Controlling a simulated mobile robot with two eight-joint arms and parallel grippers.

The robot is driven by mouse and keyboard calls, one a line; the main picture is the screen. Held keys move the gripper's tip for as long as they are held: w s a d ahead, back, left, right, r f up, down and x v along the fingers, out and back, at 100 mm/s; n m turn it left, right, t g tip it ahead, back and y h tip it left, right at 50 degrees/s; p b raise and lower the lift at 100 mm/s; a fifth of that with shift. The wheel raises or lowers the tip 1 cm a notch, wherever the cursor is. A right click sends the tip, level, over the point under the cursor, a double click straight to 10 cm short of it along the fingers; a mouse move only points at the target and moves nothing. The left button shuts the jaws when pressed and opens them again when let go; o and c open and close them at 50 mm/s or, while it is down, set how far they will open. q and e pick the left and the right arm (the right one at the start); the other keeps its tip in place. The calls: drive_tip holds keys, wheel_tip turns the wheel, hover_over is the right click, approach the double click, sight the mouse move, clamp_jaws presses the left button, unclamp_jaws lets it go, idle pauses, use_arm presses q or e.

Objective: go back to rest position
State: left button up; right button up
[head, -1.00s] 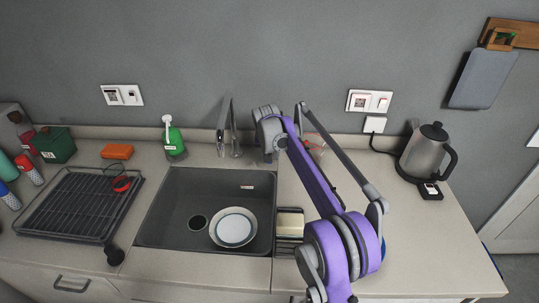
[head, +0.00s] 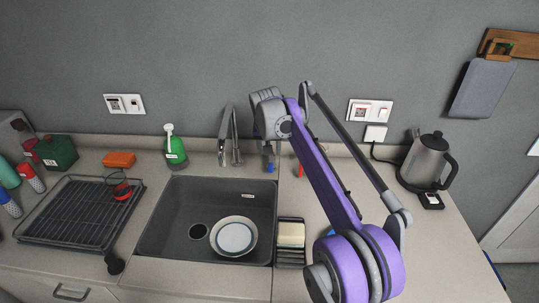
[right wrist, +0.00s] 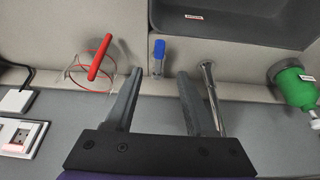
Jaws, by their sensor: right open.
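My right arm, purple and grey, reaches from the lower right across the counter toward the wall. In the right wrist view my right gripper (right wrist: 160,76) is open, with nothing between its two grey fingers. A small blue-topped item (right wrist: 158,57) stands on the counter beyond the fingertips. In the head view its blue part (head: 271,168) shows just below my right wrist. The dark sink (head: 165,230) is left of the arm, with stacked plates (head: 234,236) in it. My left gripper is not in view.
The tap (head: 225,140) stands close beside the right wrist. A red stick (right wrist: 99,57) leans in a clear glass. A green soap bottle (head: 175,150), dish rack (head: 75,212), sponge holder (head: 290,240) and kettle (head: 425,160) are on the counter. The grey wall is close behind.

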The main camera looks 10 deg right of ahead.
drive_tip(key=shift+s+r, duration=0.2)
drive_tip(key=s+d+n, duration=0.2)
drive_tip(key=s, duration=1.8)
drive_tip(key=shift+n+t+y, duration=0.6)
drive_tip(key=shift+n+y, duration=0.1)
drive_tip(key=s+f, duration=0.4)
drive_tip(key=s, duration=0.3)
drive_tip(key=s+f, duration=0.5)
drive_tip(key=s, duration=0.2)
drive_tip(key=s+f, duration=0.5)
drive_tip(key=s, duration=0.2)
drive_tip(key=shift+d, duration=0.25)
drive_tip(key=shift+r, duration=0.1)
